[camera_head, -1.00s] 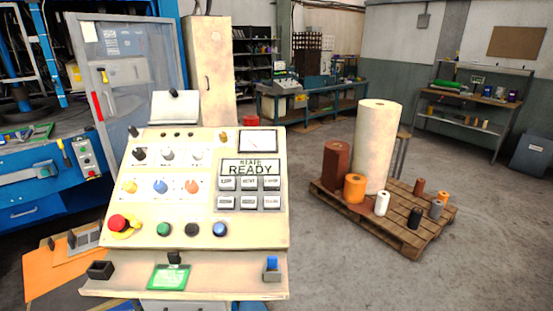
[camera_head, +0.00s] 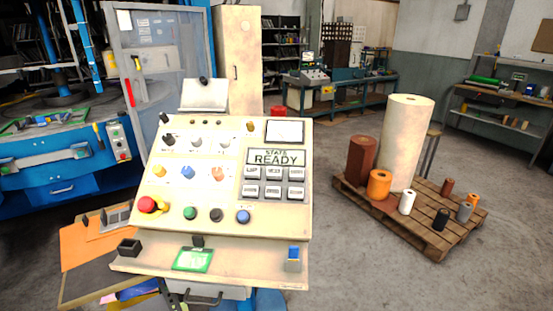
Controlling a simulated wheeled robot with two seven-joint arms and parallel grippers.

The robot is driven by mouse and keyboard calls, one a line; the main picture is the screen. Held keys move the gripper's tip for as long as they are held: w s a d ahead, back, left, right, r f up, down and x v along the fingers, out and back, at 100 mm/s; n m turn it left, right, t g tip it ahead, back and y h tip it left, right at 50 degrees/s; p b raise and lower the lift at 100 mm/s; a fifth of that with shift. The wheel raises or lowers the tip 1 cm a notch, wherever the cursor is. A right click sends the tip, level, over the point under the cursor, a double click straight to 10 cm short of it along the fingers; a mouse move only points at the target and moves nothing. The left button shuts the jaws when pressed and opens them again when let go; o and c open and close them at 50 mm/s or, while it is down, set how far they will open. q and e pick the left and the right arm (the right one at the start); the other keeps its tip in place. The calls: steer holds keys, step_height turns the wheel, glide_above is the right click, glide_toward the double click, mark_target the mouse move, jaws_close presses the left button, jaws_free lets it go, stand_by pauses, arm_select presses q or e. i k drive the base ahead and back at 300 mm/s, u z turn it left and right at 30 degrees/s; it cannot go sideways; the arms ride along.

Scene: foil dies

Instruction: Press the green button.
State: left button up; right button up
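The green button (camera_head: 190,213) sits in the bottom row of the cream control panel (camera_head: 225,150), between the red mushroom button (camera_head: 150,205) and a black button (camera_head: 216,215). A blue button (camera_head: 243,216) is at the right end of that row. The panel's display (camera_head: 276,157) reads "STATE READY". Neither of my grippers is in view, and nothing covers the green button.
A ledge below the panel holds a green card (camera_head: 192,259), a black open box (camera_head: 129,247) and a blue item in a holder (camera_head: 293,257). A wooden pallet (camera_head: 400,225) with several rolls stands on the right. Floor between them is clear.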

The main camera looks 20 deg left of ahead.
mark_target(188, 212)
steer(key=u, duration=1.5)
